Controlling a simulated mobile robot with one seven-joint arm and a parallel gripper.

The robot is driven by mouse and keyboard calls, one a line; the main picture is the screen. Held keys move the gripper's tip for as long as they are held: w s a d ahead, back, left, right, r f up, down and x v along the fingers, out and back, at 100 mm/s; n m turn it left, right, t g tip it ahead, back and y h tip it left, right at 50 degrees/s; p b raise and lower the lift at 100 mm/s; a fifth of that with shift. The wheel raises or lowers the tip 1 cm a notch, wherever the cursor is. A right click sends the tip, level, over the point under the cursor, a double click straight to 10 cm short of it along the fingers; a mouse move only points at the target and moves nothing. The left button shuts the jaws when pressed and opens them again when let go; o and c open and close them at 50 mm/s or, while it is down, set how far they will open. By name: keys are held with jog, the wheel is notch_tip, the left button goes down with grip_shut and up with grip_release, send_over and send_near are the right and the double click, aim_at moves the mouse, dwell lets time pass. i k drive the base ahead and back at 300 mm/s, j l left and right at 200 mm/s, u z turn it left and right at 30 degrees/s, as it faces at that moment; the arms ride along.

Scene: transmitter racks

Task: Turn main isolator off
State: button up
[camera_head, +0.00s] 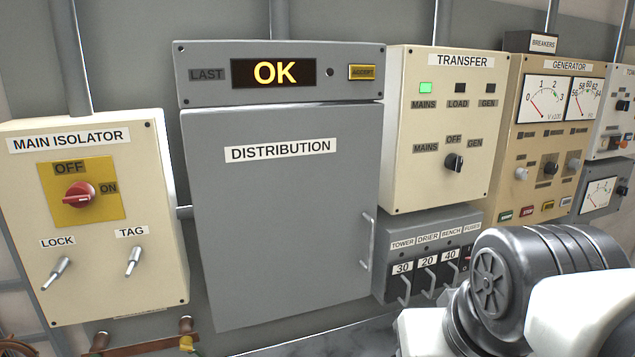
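The main isolator panel (100,275) is a cream box at the left of the head view. Its red rotary knob (80,194) sits on a yellow plate (88,216), with OFF marked above and ON to the right. The knob's grip lies roughly level, in line with ON. Below it are two small metal levers, the LOCK lever (56,273) at left and the TAG lever (133,262) at right. My gripper is not in view; only black and white links of my arm show at the lower right, well away from the isolator.
The grey distribution cabinet (285,220) is shut, its display (274,73) reading OK. To its right are the transfer panel (440,120) with MAINS lit green, a row of fuse handles (428,280) partly near my arm, and the generator panel (512,125). The space before the isolator looks clear.

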aim_at(81, 194)
jog(key=u, duration=1.6)
